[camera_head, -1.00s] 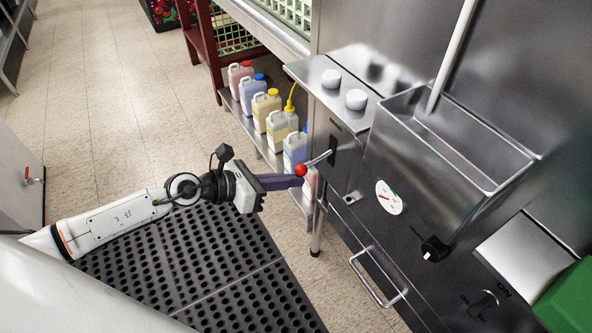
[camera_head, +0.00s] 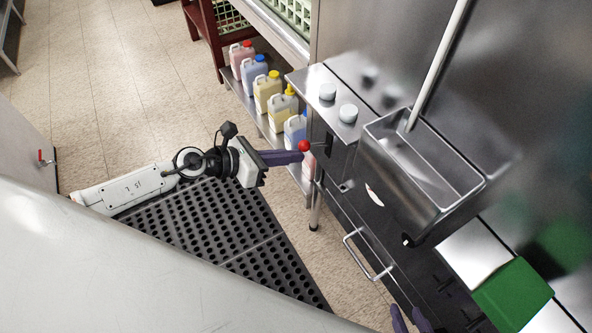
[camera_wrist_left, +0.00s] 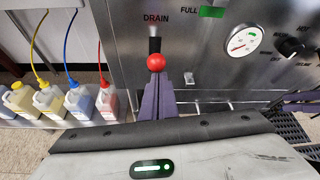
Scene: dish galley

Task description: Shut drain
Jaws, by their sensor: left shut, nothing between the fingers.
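The drain lever ends in a red ball (camera_head: 304,146) on a short stalk from the front of the steel machine. In the left wrist view the red ball (camera_wrist_left: 156,62) hangs below the DRAIN label and a dark slot. My left gripper (camera_head: 300,156) is shut and empty. Its purple fingertips are at the ball, just below it in the left wrist view; whether they touch cannot be told. My right gripper (camera_head: 409,318) shows only its purple fingertips at the bottom edge, apart from each other, with the rest out of frame.
Several chemical jugs (camera_head: 268,92) stand on a low shelf left of the machine. A steel basin (camera_head: 463,203), a drawer-like handle (camera_head: 347,243) and a green box (camera_head: 512,297) are to the right. A dial (camera_wrist_left: 244,41) is right of the lever. A black perforated mat (camera_head: 215,230) covers the floor.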

